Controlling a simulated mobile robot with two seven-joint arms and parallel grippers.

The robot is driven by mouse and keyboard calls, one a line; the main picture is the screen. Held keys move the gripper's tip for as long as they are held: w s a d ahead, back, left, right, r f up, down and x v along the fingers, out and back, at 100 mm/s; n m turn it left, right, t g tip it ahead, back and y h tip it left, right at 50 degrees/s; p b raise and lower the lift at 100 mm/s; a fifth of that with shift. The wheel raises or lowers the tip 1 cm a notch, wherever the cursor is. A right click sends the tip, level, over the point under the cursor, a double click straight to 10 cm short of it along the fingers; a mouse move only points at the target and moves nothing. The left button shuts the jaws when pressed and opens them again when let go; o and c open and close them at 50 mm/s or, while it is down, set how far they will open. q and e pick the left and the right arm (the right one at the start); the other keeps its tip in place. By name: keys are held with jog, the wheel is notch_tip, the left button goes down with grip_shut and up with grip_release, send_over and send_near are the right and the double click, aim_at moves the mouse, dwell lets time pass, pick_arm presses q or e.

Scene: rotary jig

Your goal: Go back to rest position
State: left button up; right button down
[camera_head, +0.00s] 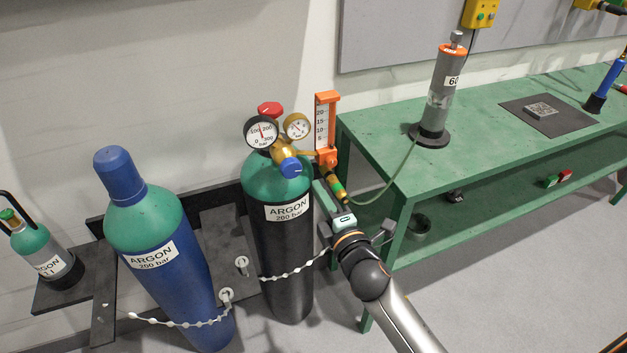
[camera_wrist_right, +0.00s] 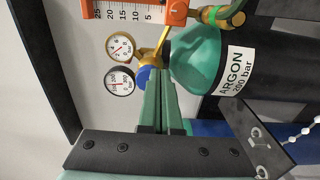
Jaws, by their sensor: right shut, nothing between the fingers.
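My right gripper (camera_head: 321,187) is beside the black argon cylinder (camera_head: 283,245), just right of its green shoulder. Its green fingers also show in the right wrist view (camera_wrist_right: 158,80); they are together with nothing between them. In that view the tips overlap the lower edge of the blue knob (camera_wrist_right: 143,74) on the regulator; I cannot tell whether they touch it. My right arm comes in from the lower right of the head view. My left gripper is not in view.
The regulator has two round gauges (camera_head: 261,133) and an orange flowmeter (camera_head: 326,128). A hose runs to the green bench (camera_head: 390,130), right of my arm. A blue argon cylinder (camera_head: 175,265) stands left behind a white chain (camera_head: 180,323). Grey floor (camera_head: 470,300) is clear at lower right.

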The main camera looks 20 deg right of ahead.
jog(key=shift+s, duration=0.65)
jog(key=s+a+f+m+g+y+p, duration=0.1)
jog(key=s+a+f+m+g+p, duration=0.1)
jog(key=s+f+m+g, duration=0.7)
jog(key=s+f+m+p, duration=0.1)
jog(key=s+f+m, duration=0.6)
jog(key=s+f, duration=0.4)
jog(key=shift+s+a+f+y+p, duration=0.2)
jog(key=shift+s+y+p, duration=0.15)
jog(key=shift+s, duration=1.1)
jog(key=c, duration=1.6)
grip_release()
